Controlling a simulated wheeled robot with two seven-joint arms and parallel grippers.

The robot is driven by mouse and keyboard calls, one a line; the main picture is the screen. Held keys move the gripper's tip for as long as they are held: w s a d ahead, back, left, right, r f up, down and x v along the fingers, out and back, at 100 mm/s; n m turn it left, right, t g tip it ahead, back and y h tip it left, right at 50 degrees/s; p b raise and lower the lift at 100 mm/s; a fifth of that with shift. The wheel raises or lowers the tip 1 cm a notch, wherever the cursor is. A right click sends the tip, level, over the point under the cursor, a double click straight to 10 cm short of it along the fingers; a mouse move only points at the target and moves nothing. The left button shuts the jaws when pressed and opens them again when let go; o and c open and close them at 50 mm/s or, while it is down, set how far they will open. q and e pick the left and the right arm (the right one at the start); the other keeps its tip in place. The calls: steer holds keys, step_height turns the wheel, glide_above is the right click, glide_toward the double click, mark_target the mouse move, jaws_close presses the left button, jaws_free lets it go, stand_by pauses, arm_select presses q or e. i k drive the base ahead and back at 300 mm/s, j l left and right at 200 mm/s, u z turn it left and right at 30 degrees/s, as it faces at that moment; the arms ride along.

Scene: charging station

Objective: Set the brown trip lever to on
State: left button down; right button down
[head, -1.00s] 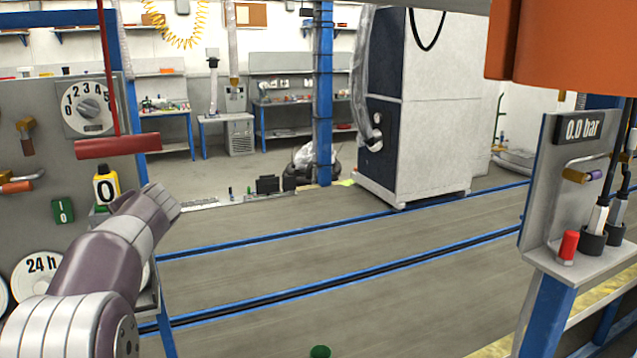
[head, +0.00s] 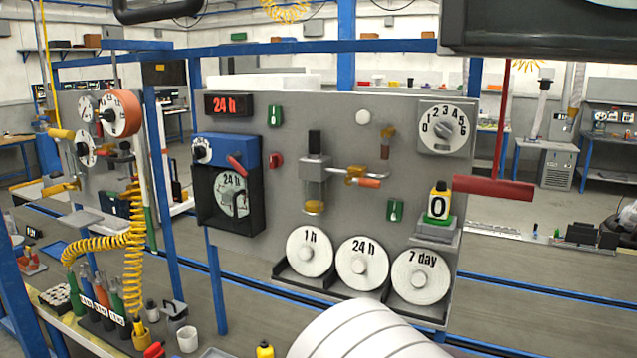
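A small brown lever (head: 386,148) with a tan upper part is on the grey panel (head: 330,120) in the head view. It is right of the panel's middle, left of the 0 to 6 dial (head: 447,127), and hangs downward. No on or off marking can be read beside it. Nothing touches it. Neither gripper is in view; only a white rounded part of my arm shows at the bottom edge, well below the lever.
An orange-handled valve (head: 368,183) juts out below the lever. A red bar (head: 494,189) sticks out at the panel's right. A cluttered bench (head: 90,335) with a yellow coiled hose (head: 130,255) is at lower left.

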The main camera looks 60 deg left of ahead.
mark_target(385, 152)
steer(key=k+j+u, duration=0.1)
steer(key=u, duration=2.45)
